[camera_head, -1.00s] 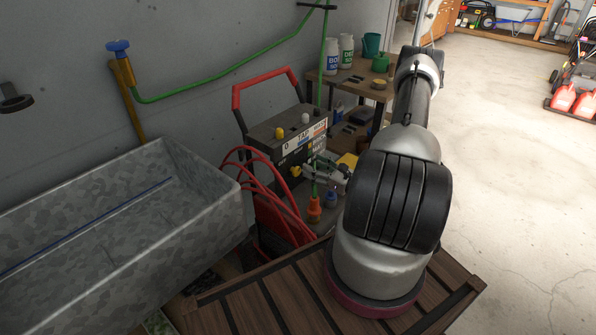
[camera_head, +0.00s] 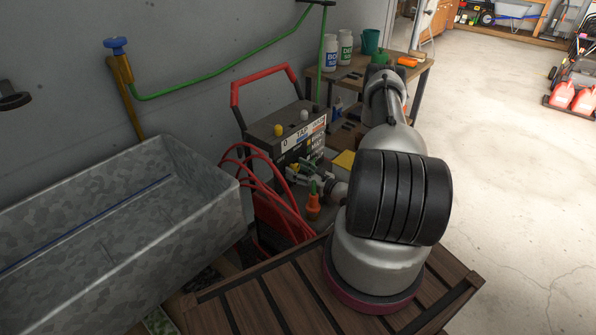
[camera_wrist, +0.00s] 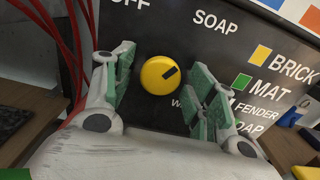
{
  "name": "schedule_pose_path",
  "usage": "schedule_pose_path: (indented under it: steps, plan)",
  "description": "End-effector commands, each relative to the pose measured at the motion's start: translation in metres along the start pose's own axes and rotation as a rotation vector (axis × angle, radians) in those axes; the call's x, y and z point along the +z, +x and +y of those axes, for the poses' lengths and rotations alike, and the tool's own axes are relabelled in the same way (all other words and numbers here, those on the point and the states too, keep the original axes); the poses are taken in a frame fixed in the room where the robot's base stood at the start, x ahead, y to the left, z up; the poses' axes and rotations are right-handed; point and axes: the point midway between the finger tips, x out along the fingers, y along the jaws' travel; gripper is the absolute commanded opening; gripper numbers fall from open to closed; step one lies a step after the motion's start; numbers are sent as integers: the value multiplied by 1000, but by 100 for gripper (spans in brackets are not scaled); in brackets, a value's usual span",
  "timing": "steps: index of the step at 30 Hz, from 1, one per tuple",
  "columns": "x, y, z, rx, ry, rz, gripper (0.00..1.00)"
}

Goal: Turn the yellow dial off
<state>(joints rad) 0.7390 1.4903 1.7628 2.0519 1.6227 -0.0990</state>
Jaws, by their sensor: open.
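The yellow dial (camera_wrist: 157,78) is a round knob on the black front panel of a machine, seen in the wrist view. Its black mark points up and right, roughly toward the word SOAP and away from OFF at the top left. My gripper (camera_wrist: 170,82) is open, with green-padded fingers to the left and right of the dial and visible gaps between them and it. In the head view my gripper (camera_head: 307,173) is at the machine's front (camera_head: 290,148), where it largely hides the dial.
The machine has red handles (camera_head: 262,76), red hoses (camera_head: 238,160), and yellow and white knobs on top. A grey trough (camera_head: 195,205) stands to its left. An orange nozzle (camera_head: 313,208) is just below my gripper. A wooden bench (camera_head: 350,72) with bottles stands behind. Open floor lies right.

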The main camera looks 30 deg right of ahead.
Motion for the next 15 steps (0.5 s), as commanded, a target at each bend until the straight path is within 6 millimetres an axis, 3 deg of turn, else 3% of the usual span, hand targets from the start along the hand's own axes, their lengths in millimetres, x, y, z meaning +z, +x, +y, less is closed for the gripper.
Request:
schedule_pose_path:
  steps: [2, 9, 15]
  plan:
    - [0, 0, 0, 0, 0, 0, 57]
    - [0, 0, 0, 0, 0, 0, 15]
    - [0, 0, 0, 0, -53, 0, 12]
